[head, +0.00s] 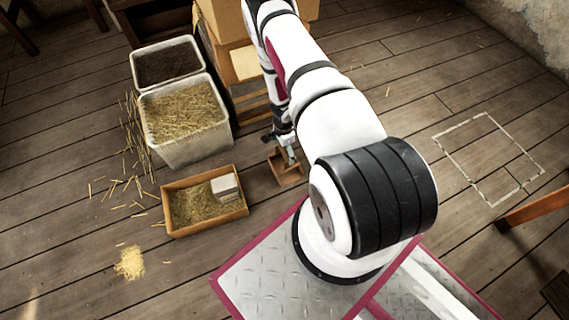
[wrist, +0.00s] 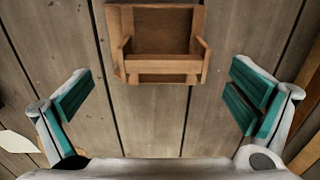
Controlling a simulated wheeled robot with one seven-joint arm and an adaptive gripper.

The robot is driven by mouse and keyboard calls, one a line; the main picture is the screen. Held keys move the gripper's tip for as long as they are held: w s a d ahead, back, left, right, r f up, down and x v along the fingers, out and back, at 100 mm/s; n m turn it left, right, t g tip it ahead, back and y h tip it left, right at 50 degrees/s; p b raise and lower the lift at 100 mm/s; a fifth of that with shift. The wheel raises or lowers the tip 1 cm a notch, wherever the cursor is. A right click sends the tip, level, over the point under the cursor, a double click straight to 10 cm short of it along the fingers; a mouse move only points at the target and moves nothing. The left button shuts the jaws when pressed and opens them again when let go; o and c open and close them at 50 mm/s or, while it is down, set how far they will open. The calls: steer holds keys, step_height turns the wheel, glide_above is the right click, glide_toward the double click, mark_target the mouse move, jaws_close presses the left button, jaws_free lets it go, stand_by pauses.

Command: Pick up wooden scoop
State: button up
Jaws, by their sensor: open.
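The wooden scoop (wrist: 155,78) looks like a small, open, box-shaped wooden piece on the plank floor, at the top centre of the wrist view. It has a taller back wall and low sides. In the head view the scoop (head: 288,175) shows just below my gripper (head: 289,150), partly hidden by it. In the wrist view my gripper (wrist: 162,90) is wide open, with green pads on either side and nothing between them. The scoop lies ahead of the pads, roughly centred between them, and they appear not to touch it.
A wooden tray (head: 168,218) with straw and a pale block (head: 226,187) stands left of the scoop. A straw-filled white bin (head: 150,140) and a darker-filled bin (head: 165,84) stand behind it. A wooden crate stack (head: 243,95) is behind the scoop. The right floor is mostly clear.

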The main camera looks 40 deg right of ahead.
mark_target(284, 153)
steer(key=f+b, duration=0.1)
steer(key=f, duration=0.1)
steer(key=f+b, duration=0.1)
steer(key=f, duration=0.1)
steer(key=shift+w+d+f+b, duration=0.15)
steer(key=shift+w+f+b, duration=0.05)
steer(key=shift+f+b, duration=0.2)
steer(key=c, duration=1.2)
